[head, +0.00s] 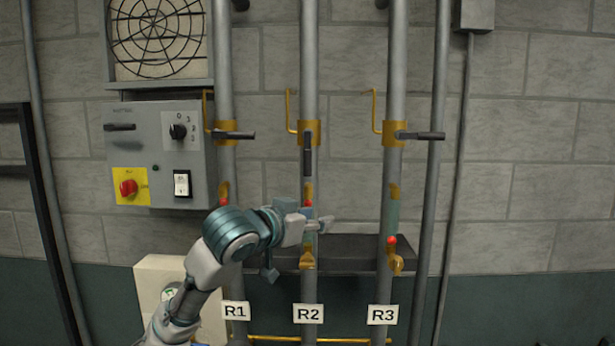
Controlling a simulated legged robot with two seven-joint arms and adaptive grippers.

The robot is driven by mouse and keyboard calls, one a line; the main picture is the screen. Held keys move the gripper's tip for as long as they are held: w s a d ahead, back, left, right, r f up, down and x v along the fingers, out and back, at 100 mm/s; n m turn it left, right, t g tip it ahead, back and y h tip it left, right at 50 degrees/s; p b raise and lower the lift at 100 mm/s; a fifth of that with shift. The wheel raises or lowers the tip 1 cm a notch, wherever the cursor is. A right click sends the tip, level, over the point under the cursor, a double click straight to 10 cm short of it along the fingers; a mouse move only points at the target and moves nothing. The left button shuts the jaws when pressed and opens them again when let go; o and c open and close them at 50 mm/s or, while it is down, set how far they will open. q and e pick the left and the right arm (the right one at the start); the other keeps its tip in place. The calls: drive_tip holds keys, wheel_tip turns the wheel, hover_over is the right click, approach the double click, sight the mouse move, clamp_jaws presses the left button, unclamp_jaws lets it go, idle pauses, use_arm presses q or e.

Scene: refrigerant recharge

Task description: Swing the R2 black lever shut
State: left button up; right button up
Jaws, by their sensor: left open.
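The R2 black lever (307,155) hangs straight down along the middle pipe (309,60), below its brass valve body (308,128). The R2 label (308,314) is at the foot of this pipe. My left gripper (326,222) is open, in front of the same pipe and clearly below the lever, not touching it. It hides part of the pipe there. My right gripper is not in view.
The R1 black lever (234,135) and R3 black lever (420,135) stick out sideways from their pipes. A grey control box (160,155) with a red knob (128,187) is on the left. A dark ledge (350,250) runs behind the pipes.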

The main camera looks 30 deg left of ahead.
use_arm(q)
drive_tip(key=n+t, duration=0.2)
approach(307, 159)
drive_tip(key=s, duration=0.7)
drive_tip(key=shift+y, duration=0.3)
drive_tip(key=w+p, duration=0.5)
drive_tip(key=w, duration=1.3)
drive_tip(key=shift+f, duration=0.1)
clamp_jaws()
